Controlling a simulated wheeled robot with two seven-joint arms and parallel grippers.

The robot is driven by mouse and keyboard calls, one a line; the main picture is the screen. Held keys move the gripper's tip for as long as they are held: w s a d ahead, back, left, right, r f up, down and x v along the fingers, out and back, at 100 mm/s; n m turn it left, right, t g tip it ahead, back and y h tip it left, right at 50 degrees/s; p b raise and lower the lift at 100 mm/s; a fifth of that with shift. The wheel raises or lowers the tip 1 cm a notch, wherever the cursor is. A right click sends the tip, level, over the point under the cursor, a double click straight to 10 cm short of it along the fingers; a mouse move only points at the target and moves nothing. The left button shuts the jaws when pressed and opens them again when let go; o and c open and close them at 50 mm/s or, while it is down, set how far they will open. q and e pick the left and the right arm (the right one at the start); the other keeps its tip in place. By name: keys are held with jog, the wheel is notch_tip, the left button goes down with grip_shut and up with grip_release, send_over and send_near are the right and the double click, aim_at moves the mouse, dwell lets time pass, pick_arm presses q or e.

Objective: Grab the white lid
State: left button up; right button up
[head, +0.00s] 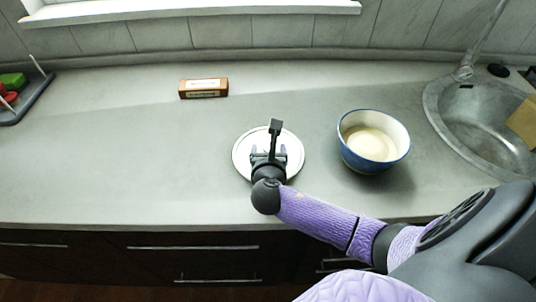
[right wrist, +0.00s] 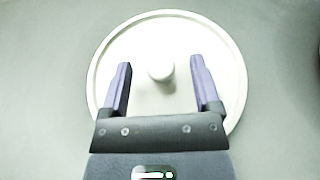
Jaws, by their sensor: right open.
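The white lid (head: 241,152) lies on the grey counter in the middle of the head view. It is round, with a raised rim. In the right wrist view the lid (right wrist: 165,33) fills the centre, and its round white knob (right wrist: 161,71) stands between my fingers. My right gripper (head: 269,151) is over the lid and hides part of it in the head view. In the right wrist view the right gripper (right wrist: 160,78) is open, one finger on each side of the knob with gaps between. My left gripper is not in view.
A blue pot (head: 373,142) with a cream-coloured inside stands right of the lid. A small brown box (head: 204,88) lies behind, to the left. A round metal sink (head: 482,120) is at the right, a dark tray (head: 29,98) at the far left.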

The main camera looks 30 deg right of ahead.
grip_shut()
